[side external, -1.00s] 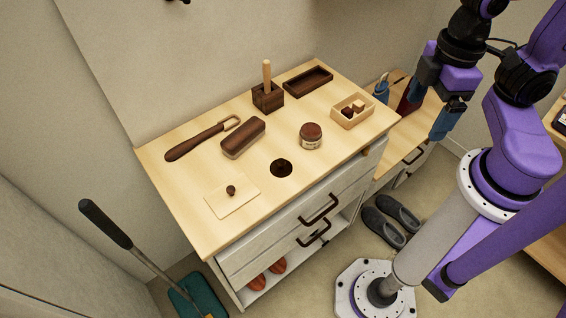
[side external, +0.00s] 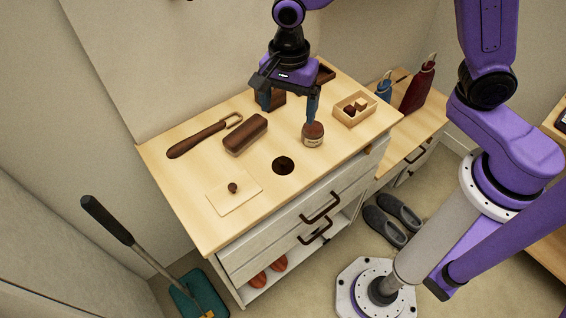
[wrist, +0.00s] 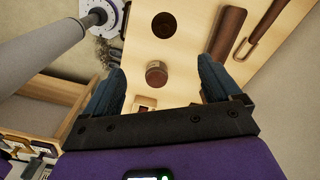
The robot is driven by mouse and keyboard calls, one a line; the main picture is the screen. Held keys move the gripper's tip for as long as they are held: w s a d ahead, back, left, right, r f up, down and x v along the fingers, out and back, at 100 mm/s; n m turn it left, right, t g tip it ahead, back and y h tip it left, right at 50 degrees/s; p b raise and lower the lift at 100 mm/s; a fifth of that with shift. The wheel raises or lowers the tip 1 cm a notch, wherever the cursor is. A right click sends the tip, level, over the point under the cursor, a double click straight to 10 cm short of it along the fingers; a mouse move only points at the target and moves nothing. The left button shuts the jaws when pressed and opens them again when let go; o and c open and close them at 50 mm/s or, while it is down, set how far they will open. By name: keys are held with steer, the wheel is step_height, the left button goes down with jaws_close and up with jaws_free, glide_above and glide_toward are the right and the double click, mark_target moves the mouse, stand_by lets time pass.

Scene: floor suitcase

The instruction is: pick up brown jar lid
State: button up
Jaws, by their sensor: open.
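A small jar with a brown lid (side external: 313,129) stands upright on the wooden top of the cabinet. The lid sits on the jar; a pale label shows on the jar's side. In the wrist view the brown lid (wrist: 157,70) lies between the two blue fingers, as seen from above. My gripper (side external: 289,107) is open and empty above the cabinet top, pointing down. In the side view one finger is just above the jar and the other is to its left. The fingers appear apart from the lid.
A brush (side external: 246,135), a shoehorn (side external: 197,139), a light box with small blocks (side external: 354,109) and a knobbed plate (side external: 234,193) surround the jar. A dark round spot (side external: 283,166), disc or hole, lies in front. My gripper partly hides a dark holder (side external: 270,99) and a dark tray (side external: 325,74).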

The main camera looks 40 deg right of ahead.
glide_above(283, 160)
steer(key=f, duration=1.1)
steer(key=shift+d, duration=0.4)
steer(key=shift+a+f, duration=0.25)
steer(key=shift+f, duration=1.4)
steer(key=shift+a+f, duration=0.2)
steer(key=shift+f, duration=1.45)
steer(key=c, duration=1.1)
